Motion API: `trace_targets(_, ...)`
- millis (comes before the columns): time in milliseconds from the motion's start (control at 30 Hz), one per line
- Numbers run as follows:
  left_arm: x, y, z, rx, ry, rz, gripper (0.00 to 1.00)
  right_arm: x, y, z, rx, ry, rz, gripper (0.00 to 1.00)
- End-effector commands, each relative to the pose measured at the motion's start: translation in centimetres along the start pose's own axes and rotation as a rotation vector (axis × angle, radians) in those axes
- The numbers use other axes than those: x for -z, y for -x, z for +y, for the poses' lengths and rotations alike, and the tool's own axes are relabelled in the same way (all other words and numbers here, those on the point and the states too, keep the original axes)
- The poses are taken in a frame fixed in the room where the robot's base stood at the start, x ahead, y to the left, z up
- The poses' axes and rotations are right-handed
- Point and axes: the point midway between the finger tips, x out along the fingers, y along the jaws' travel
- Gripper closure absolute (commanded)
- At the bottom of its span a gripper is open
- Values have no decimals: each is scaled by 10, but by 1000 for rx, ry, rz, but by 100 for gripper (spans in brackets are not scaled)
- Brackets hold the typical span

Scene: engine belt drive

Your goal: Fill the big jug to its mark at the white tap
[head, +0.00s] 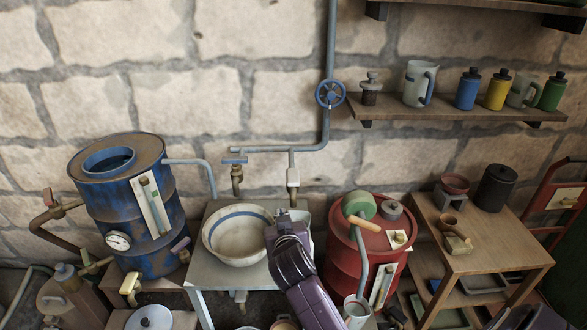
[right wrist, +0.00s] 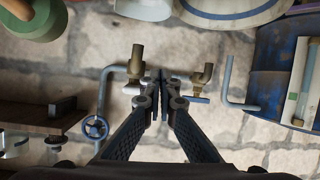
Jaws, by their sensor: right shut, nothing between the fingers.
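The white tap (head: 293,178) hangs from the wall pipe, right of a brass tap with a blue handle (head: 236,172). Both also show upside down in the right wrist view, the white tap (right wrist: 132,88) on the left. A pale vessel (head: 304,215) stands below the white tap, mostly hidden behind my right gripper; I cannot tell whether it is the big jug. A large pale jug with a blue handle (head: 418,84) stands on the wall shelf. My right gripper (head: 288,228) is shut and empty in front of the taps; its closed fingers (right wrist: 160,80) show in the wrist view. My left gripper is out of view.
A basin with a blue ring (head: 237,237) sits on the metal stand, left of my right gripper. A blue drum (head: 131,215) stands left, a red drum (head: 345,245) right. A mug (head: 355,312) is below the red drum's hose. Bottles (head: 467,90) line the shelf.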

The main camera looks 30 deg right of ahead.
Motion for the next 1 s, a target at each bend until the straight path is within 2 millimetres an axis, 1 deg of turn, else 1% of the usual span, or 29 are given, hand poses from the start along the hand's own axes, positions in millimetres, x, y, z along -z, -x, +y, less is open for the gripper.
trace_targets(33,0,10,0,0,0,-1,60,34,12,11,-24,-33,37,100)
trace_targets(100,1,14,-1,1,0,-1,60,62,24,24,-50,-69,73,100)
trace_targets(200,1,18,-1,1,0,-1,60,88,36,37,-77,-107,110,100)
trace_targets(300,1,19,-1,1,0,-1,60,101,43,45,-92,-127,128,100)
trace_targets(400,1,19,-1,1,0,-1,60,104,45,47,-97,-134,134,100)
trace_targets(767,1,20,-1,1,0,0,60,105,42,47,-96,-132,134,100)
trace_targets(867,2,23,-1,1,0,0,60,106,35,48,-97,-130,133,100)
trace_targets(1000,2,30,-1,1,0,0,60,110,17,50,-97,-130,132,100)
